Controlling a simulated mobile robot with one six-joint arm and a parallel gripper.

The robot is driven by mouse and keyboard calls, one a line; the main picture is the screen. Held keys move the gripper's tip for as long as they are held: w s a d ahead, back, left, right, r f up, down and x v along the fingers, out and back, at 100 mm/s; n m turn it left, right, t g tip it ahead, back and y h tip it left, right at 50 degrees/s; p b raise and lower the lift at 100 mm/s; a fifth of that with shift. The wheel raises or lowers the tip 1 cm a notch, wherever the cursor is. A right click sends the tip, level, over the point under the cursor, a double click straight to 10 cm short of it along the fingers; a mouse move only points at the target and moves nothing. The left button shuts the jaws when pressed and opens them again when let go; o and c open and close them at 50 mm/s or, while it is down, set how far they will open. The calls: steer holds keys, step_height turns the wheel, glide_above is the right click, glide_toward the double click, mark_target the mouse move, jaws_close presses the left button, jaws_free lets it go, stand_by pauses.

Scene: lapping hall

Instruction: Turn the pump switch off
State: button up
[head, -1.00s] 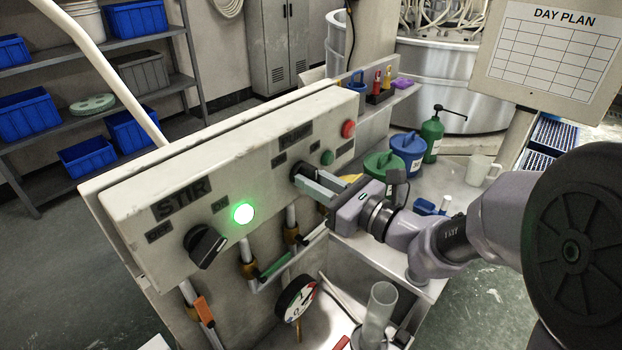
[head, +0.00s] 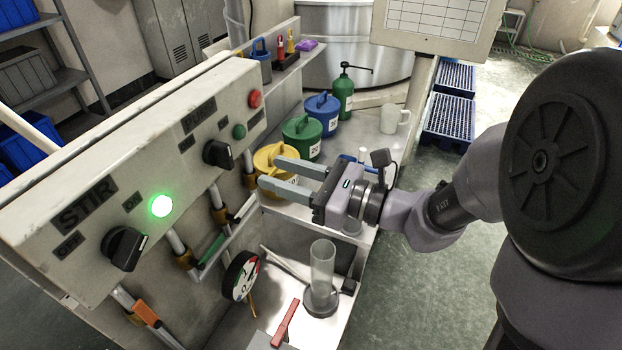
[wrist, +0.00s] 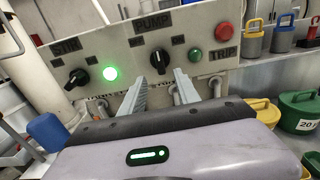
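The pump switch (head: 217,153) is a black rotary knob on the pale sloping panel, under the PUMP label (head: 198,115). It also shows in the wrist view (wrist: 160,60), just beyond my fingertips; I cannot read its exact setting. The green pump lamp (head: 239,131) to its right is dark; it also looks unlit in the wrist view (wrist: 194,55). My gripper (head: 268,172) is open and empty, a short way in front of the panel and apart from the knob. Both fingers show in the wrist view (wrist: 160,77) with a clear gap between them.
The stir switch (head: 124,248) sits at the left, with its green lamp (head: 161,206) lit. A red button (head: 255,98) is right of the pump lamp. Yellow (head: 280,158), green (head: 302,137) and blue (head: 322,112) lidded pots stand behind my gripper. A clear cylinder (head: 322,270) stands below.

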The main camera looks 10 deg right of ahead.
steer(key=v, duration=0.5)
steer(key=shift+s+d, duration=0.15)
steer(key=shift+d, duration=0.15)
